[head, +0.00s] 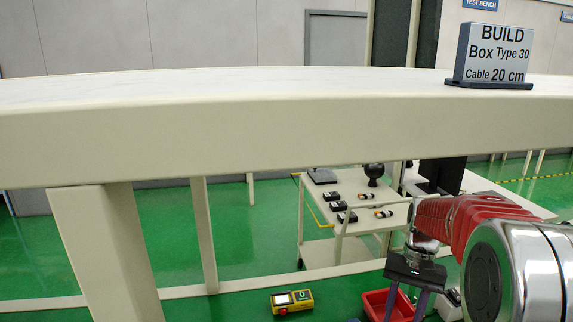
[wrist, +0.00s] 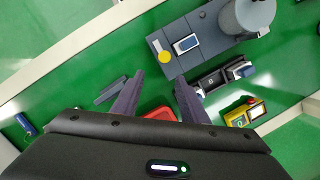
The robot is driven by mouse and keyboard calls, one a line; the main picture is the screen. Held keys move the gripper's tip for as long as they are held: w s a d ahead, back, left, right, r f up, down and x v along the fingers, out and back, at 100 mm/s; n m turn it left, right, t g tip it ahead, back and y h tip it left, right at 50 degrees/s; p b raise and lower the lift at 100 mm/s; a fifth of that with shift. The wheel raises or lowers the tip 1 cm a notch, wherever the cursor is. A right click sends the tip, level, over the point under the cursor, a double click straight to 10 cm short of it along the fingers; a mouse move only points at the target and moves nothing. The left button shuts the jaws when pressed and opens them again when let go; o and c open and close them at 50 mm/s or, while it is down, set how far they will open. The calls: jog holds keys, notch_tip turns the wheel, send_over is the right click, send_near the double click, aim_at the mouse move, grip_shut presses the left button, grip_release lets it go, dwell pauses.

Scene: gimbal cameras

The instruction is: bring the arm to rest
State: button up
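My arm (head: 465,215), with red and chrome links, reaches in from the right in the head view, below the level of the table top. My gripper (head: 406,303) hangs at its end, pointing down in front of a red bin (head: 377,306). In the wrist view my gripper (wrist: 160,85) shows two dark fingers spread apart, with nothing held between them. The red bin (wrist: 158,114) shows beyond and between the fingers.
A pale table (head: 250,125) crosses the head view, carrying a build sign (head: 494,54). A trolley (head: 350,195) with small parts stands behind. A yellow device (head: 292,301) lies low in front; it also shows in the wrist view (wrist: 244,112), near a grey-blue machine (wrist: 195,40).

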jog(key=s+a+r+n+t, duration=0.2)
jog(key=s+a+r+t, duration=0.2)
jog(key=s, duration=0.5)
jog(key=s+a+r+n+t+h, duration=0.1)
jog(key=s+a+r+n+t, duration=0.2)
jog(key=s+a, duration=0.4)
jog(key=shift+s+a+r+t+h, duration=0.25)
jog(key=shift+s+r+t, duration=0.25)
jog(key=shift+s+r, duration=0.85)
